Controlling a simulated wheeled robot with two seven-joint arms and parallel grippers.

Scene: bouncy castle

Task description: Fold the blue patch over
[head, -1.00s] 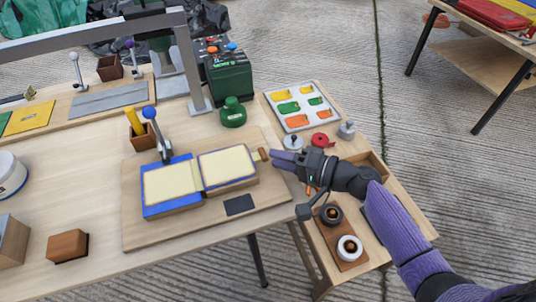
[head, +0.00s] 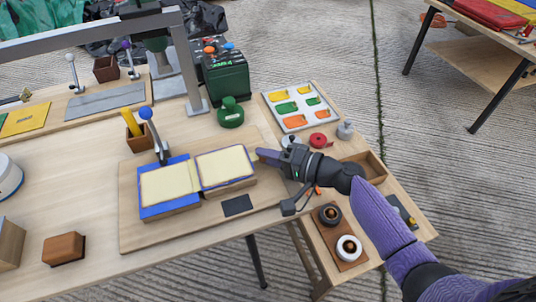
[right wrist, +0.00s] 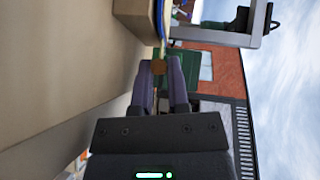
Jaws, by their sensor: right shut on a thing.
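The right block (head: 226,169) is cream-topped with a thin blue border and lies flat, opened out. My left gripper is not in view.
A dark square (head: 237,205) is on the board in front of the right block. A green round weight (head: 230,113) and a grey tray (head: 299,106) of coloured patches stand behind. A cup with a yellow tool (head: 140,133) is at the back left. A brown block (head: 64,248) lies front left.

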